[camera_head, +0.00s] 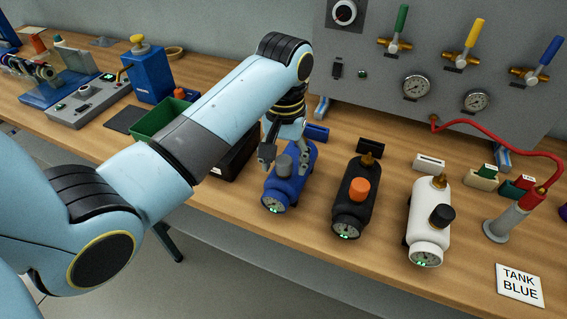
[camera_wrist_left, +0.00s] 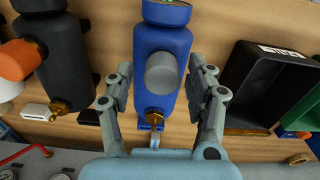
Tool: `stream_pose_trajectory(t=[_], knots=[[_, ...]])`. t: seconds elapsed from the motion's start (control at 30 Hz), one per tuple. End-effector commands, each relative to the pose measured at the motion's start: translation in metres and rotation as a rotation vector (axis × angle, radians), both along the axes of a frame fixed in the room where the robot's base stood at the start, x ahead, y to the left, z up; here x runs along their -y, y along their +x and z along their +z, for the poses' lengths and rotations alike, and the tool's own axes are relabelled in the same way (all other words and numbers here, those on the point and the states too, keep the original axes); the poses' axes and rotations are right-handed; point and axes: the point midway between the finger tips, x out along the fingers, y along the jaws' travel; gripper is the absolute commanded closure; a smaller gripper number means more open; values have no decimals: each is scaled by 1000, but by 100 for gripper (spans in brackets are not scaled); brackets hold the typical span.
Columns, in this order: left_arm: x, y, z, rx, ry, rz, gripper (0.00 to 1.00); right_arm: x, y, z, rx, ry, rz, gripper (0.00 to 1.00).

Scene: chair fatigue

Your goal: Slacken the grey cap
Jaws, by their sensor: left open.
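The grey cap (camera_head: 284,166) sits on the side of the blue tank (camera_head: 289,188), which lies on the wooden bench; the cap (camera_wrist_left: 162,73) also shows on the blue tank (camera_wrist_left: 151,40) in the left wrist view. My left gripper (camera_head: 285,157) is at the blue tank with its fingers open, one to each side of the cap. In the left wrist view the left gripper (camera_wrist_left: 160,76) shows a gap between each finger and the cap. Whether the fingertips are level with the cap is hard to tell. My right gripper is not in view.
A black tank (camera_head: 345,212) with an orange cap (camera_head: 359,190) and a white tank (camera_head: 423,235) with a black cap lie to the right. A black bin (camera_head: 232,160) and a green bin (camera_head: 158,119) are left. A panel (camera_head: 430,60) with levers stands behind. A card (camera_head: 519,285) reads TANK BLUE.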

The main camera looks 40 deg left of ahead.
Motion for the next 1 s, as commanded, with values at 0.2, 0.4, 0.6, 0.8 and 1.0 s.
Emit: stream_pose_trajectory(t=[0.2, 0.4, 0.6, 0.8, 1.0], knots=[[0, 0, 0, 0, 0, -81, 44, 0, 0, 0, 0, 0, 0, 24], [1, 0, 0, 0, -1, -131, 44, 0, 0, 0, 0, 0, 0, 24], [1, -1, 0, -1, 0, -384, 44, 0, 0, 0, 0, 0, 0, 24], [1, -1, 0, 0, -1, -431, 44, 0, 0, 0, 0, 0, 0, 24], [1, -1, 0, 0, 0, -505, 44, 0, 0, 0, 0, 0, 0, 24]])
